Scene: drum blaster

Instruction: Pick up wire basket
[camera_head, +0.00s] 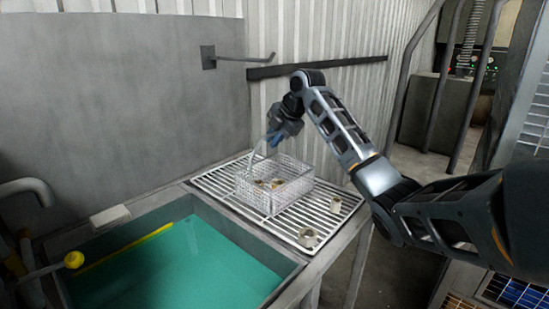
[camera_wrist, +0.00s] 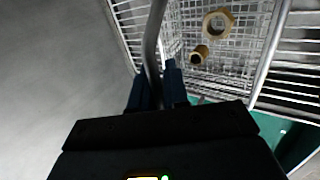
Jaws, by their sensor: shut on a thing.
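The wire basket (camera_head: 275,186) is a silver mesh box on the slatted rack beside the tank, with several brass-coloured parts inside. In the wrist view its mesh floor (camera_wrist: 238,42) shows, with a ring-shaped nut (camera_wrist: 217,24) and a small cylindrical fitting (camera_wrist: 199,54) on it. My gripper (camera_head: 268,142) is above the basket's back left part, shut on its handle (camera_wrist: 153,45). In the wrist view the blue fingers of my gripper (camera_wrist: 158,85) sit on both sides of the handle's bar. I cannot tell whether the basket is lifted off the rack.
A tank of green liquid (camera_head: 180,270) lies at front left. A wall bracket (camera_head: 240,58) juts out above, and a grey wall stands behind.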

